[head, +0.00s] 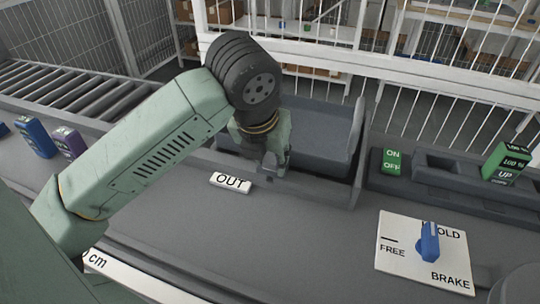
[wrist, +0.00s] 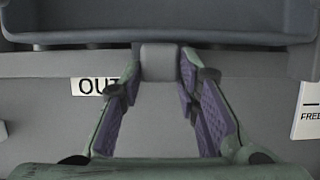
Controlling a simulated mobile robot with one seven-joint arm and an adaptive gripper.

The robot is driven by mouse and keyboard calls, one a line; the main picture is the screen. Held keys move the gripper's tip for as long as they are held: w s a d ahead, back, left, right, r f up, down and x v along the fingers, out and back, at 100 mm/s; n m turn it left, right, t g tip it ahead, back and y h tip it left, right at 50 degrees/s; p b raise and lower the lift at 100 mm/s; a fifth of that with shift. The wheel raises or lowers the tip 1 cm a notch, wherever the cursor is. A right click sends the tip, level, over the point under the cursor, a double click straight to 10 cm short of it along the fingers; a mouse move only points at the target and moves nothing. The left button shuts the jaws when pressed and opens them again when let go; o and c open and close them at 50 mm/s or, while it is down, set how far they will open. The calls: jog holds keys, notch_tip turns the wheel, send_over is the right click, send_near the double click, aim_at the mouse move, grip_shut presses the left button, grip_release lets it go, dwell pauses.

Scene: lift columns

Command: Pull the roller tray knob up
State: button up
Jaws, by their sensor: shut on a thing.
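The roller tray knob (wrist: 160,63) is a small grey block at the front edge of the dark grey tray (wrist: 100,22). In the wrist view my gripper (wrist: 160,80) has its purple-padded fingertips on either side of the knob, shut on it. In the head view my gripper (head: 272,160) reaches down at the front wall of the tray (head: 325,130); the fingers mostly hide the knob there. A white "OUT" label (head: 231,181) lies on the grey surface just left of the gripper, and shows in the wrist view too (wrist: 88,86).
To the right are a green ON/OFF block (head: 392,162), a white FREE/HOLD/BRAKE plate (head: 400,255) with a blue lever (head: 429,243), and a green block (head: 506,160). A roller conveyor (head: 70,95) runs at the left, near purple blocks (head: 68,142). A white mesh fence (head: 430,80) stands behind.

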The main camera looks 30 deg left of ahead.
grip_shut()
jog(key=shift+r+b, duration=0.5)
jog(key=shift+r, duration=0.65)
jog(key=shift+w, duration=0.1)
jog(key=o, duration=1.1)
grip_release()
jog(key=v, duration=1.2)
